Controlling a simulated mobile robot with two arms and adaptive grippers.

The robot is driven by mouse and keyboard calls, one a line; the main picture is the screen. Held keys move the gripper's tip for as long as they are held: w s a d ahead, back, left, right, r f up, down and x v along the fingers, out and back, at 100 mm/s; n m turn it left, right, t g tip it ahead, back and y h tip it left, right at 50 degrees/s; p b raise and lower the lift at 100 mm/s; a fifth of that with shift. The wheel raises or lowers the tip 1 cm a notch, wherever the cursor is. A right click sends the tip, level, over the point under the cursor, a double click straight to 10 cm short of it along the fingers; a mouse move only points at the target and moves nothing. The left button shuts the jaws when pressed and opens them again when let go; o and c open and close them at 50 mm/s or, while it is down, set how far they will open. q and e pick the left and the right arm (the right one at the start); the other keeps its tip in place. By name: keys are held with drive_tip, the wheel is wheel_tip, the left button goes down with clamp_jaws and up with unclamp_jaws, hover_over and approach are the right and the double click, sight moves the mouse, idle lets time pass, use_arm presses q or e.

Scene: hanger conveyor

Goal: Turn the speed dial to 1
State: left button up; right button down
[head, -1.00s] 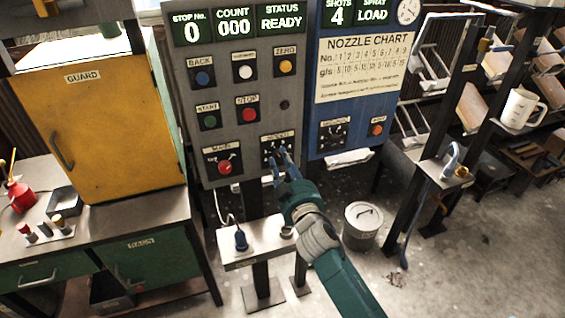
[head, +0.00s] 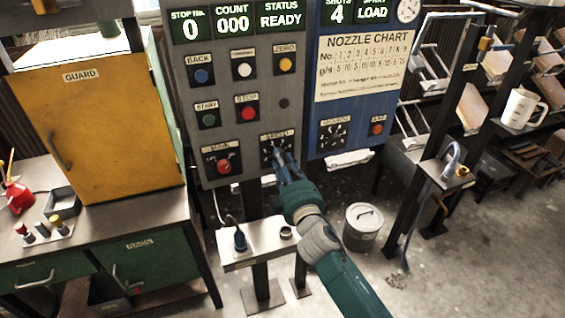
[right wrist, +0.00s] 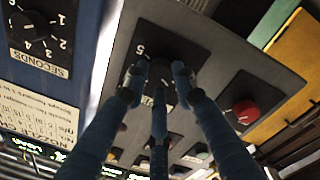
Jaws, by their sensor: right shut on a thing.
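The speed dial (head: 269,153) sits on a dark plate at the lower right of the grey control panel, under a label that reads SPEED. My right gripper (head: 280,162) reaches up to it from below, with its fingers at the dial. In the right wrist view the black knob (right wrist: 157,73) lies between the fingertips of my right gripper (right wrist: 157,82), which are shut on it. A 5 shows on the plate; the other numbers and the pointer are hidden by the fingers. My left gripper is not in view.
A red main knob (head: 223,166) is left of the speed dial. A blue panel (head: 365,105) with a seconds dial (head: 333,135) is to the right. A small shelf (head: 262,243) stands below, with a lidded bin (head: 362,226) on the floor beside it.

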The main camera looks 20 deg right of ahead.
drive_tip(key=shift+a+r+n, duration=0.1)
drive_tip(key=shift+r+n, duration=0.05)
drive_tip(key=shift+n, duration=0.15)
drive_tip(key=c, duration=1.4)
unclamp_jaws()
drive_tip(key=shift+a, duration=0.1)
drive_tip(key=s, duration=1.2)
drive_tip(key=shift+f, duration=0.25)
